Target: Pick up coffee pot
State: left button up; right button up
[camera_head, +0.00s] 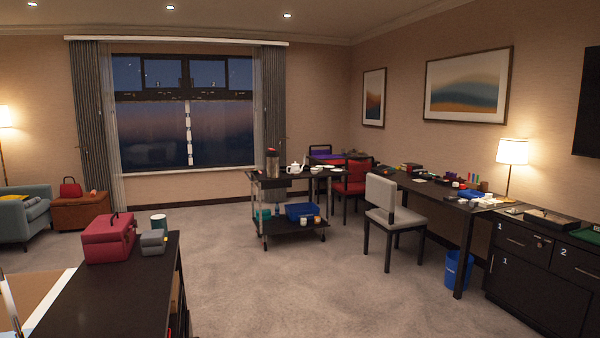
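A dark service cart (288,230) stands across the room. On its top, at the left, stands a tall dark cylindrical vessel with a reddish upper part (272,162). Beside it to the right is a small white pot (294,168) with what looks like a spout. Which of these two is the coffee pot I cannot tell at this distance. Both stand upright. Neither of my grippers is in view.
A dark cabinet with a red box (108,238) and a grey box (153,242) is close at left. A grey chair (389,216) and a red chair (356,176) stand right of the cart. Open carpet (255,295) lies before the cart.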

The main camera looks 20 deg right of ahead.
aim_at(295, 171)
jog(key=i+l, duration=0.15)
jog(key=l, duration=0.2)
jog(key=i+l+z, duration=0.1)
jog(key=l, duration=0.25)
jog(key=i+l, duration=0.25)
jog(key=i+l+z, duration=0.1)
jog(key=l, duration=0.35)
jog(key=i+l, duration=0.2)
jog(key=i, duration=0.25)
jog(key=i+l, duration=0.15)
jog(key=i, duration=0.3)
jog(key=i+l+z, duration=0.1)
jog(key=i, duration=0.35)
jog(key=i+l, duration=0.25)
jog(key=i, duration=1.1)
jog(key=i+j+z, duration=0.1)
jog(key=i, duration=0.8)
jog(key=i+j+z, duration=0.1)
jog(key=i, duration=0.75)
jog(key=i+z, duration=0.2)
jog(key=i, duration=0.7)
jog(key=i+z, duration=0.2)
jog(key=i, duration=0.7)
